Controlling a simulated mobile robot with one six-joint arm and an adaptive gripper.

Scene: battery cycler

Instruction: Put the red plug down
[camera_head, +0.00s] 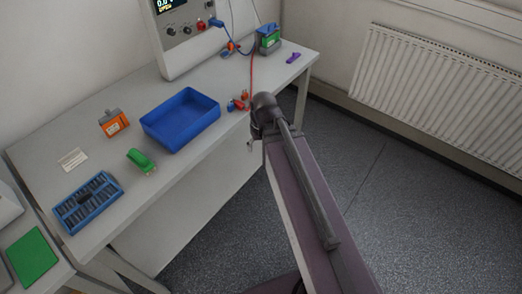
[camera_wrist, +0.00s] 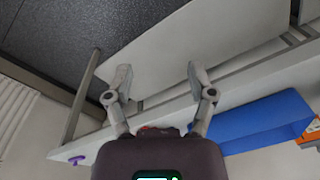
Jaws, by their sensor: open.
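A red plug (camera_head: 244,95) lies on the bench near its front edge, right of the blue tray, beside a small red and blue piece (camera_head: 236,105). A red lead (camera_head: 252,65) runs down from above towards this spot. My gripper is at the bench's front edge, mostly hidden by my arm in the head view. In the wrist view my gripper (camera_wrist: 157,82) is open, with nothing between its fingers. Something red (camera_wrist: 155,129) shows just past the gripper body, partly hidden; I cannot tell which piece it is.
The blue tray (camera_head: 150,124) also shows in the wrist view (camera_wrist: 225,128). A cycler (camera_head: 172,55), a green and blue battery (camera_head: 268,40), an orange battery (camera_head: 114,123), a green clip (camera_head: 141,161) and a blue rack (camera_head: 65,216) stand around. Open floor lies right of the bench.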

